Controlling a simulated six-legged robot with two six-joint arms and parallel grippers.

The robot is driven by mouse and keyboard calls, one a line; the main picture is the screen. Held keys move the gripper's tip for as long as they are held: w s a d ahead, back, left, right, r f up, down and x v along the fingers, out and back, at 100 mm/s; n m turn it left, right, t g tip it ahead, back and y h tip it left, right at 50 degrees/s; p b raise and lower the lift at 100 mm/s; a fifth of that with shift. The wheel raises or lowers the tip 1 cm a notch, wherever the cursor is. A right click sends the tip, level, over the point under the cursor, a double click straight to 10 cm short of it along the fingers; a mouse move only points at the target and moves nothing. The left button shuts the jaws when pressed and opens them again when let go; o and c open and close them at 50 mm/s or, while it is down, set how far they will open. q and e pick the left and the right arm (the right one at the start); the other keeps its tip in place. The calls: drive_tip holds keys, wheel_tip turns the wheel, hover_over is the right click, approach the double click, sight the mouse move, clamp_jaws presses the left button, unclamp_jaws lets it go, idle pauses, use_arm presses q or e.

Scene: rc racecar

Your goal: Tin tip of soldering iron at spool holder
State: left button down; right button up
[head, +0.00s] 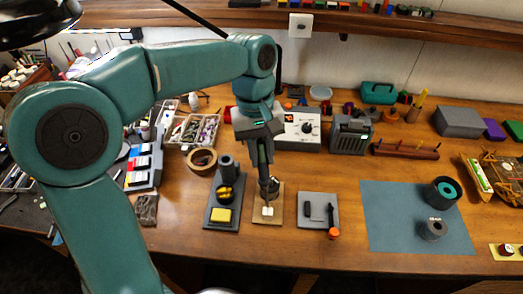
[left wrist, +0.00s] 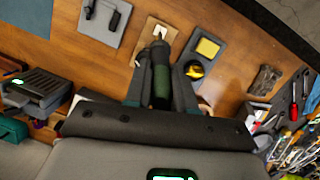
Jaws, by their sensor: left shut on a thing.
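My left gripper (head: 262,150) is shut on the soldering iron (left wrist: 161,80), which has a dark green handle. The iron points down, its tip end over a small tan wooden board (head: 260,217) with white pieces on it. I cannot tell whether the tip touches them. The board also shows in the left wrist view (left wrist: 143,48). A black stand (head: 213,217) with a yellow sponge (head: 221,215) and a brass-coloured coil stands just left of the board. I cannot tell for certain which thing is the spool holder. My right gripper is not in view.
A blue mat (head: 385,225) holds two round dark parts. A white dial unit (head: 298,129) stands behind. Bare table lies between plate and mat.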

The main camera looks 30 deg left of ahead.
use_arm(q)
drive_tip(key=shift+a+b+x, duration=0.2)
drive_tip(key=shift+b+x, duration=0.3)
drive_tip(key=shift+x, duration=0.55)
idle(2.4)
drive_tip(key=shift+w+f+p, duration=0.1)
drive_tip(key=shift+f+p, duration=0.05)
drive_tip(key=shift+p, duration=0.45)
idle(4.0)
